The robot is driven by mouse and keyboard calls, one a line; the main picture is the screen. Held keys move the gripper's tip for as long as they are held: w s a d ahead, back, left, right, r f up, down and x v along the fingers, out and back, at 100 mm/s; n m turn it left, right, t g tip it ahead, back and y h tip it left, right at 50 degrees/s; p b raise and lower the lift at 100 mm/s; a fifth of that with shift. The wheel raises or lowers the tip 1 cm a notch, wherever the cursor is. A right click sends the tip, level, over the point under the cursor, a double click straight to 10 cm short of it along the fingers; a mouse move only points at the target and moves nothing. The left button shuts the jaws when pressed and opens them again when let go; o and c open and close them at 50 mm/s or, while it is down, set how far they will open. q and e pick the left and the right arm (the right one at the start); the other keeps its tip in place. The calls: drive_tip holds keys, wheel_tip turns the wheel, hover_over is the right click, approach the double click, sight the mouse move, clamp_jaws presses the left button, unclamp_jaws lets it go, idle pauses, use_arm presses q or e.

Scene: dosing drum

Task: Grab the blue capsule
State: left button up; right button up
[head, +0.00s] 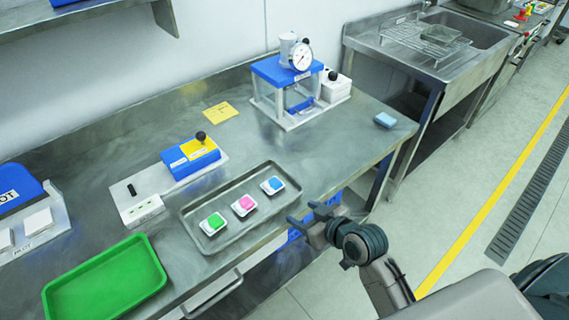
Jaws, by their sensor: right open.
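The blue capsule (273,185) is a white square piece with a blue top. It lies at the right end of a grey metal tray (195,230) on the steel bench. A pink capsule (243,205) and a green capsule (213,223) lie beside it in a row, to its left. My right gripper (301,214) is open and empty, just right of and below the blue capsule in the picture, apart from it, near the bench's front edge. My left gripper is out of view.
A green tray (105,283) sits at the front left. A blue and yellow box with a black knob (190,157) stands behind the metal tray. A blue-topped press with a dial (288,85) stands at the back. A blue sponge-like block (385,120) lies near the bench's right end.

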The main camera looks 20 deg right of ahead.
sight(277, 187)
drive_tip(key=shift+t, duration=0.7)
drive_tip(key=w, duration=0.2)
drive_tip(key=w+a+r, duration=0.1)
drive_tip(key=w+a+r+p, duration=0.1)
drive_tip(key=w, duration=0.1)
drive_tip(key=shift+w, duration=0.35)
drive_tip(key=shift+w+a+f, duration=0.1)
drive_tip(key=shift+w+f, duration=0.1)
drive_tip(key=shift+w, duration=0.3)
drive_tip(key=p+x, duration=0.1)
drive_tip(key=x, duration=0.2)
drive_tip(key=shift+w+a+f, duration=0.1)
drive_tip(key=shift+w+a, duration=0.05)
drive_tip(key=shift+w, duration=0.15)
drive_tip(key=shift+w+a+f, duration=0.15)
drive_tip(key=shift+w+f, duration=0.1)
drive_tip(key=shift+w, duration=0.15)
drive_tip(key=c, duration=0.7)
